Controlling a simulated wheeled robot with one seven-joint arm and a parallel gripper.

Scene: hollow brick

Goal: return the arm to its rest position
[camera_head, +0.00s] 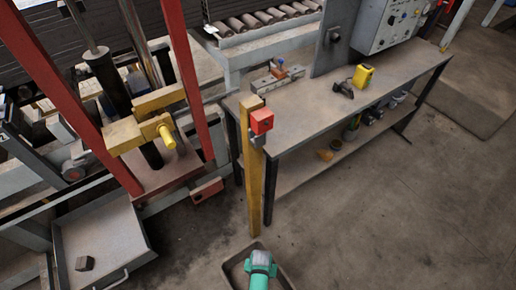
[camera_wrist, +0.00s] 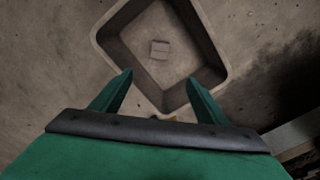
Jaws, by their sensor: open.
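My gripper (camera_wrist: 160,90) is open, its two green fingers spread with nothing between them. In the wrist view it points down over a square grey bin (camera_wrist: 112,18) on the floor. A small block-like thing (camera_wrist: 160,49) lies on the bin's bottom, apart from the fingers. In the head view, my green arm end (camera_head: 260,266) is at the bottom middle, in front of the bin (camera_head: 285,279), and hides much of it. The fingertips cannot be made out in the head view.
A yellow post (camera_head: 255,190) with a red box (camera_head: 262,121) stands just beyond the bin. A workbench (camera_head: 340,115) holds a yellow device (camera_head: 362,77). A red-framed press (camera_head: 185,80) and a metal tray (camera_head: 110,240) with a dark block (camera_head: 85,263) are left. Floor at right is clear.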

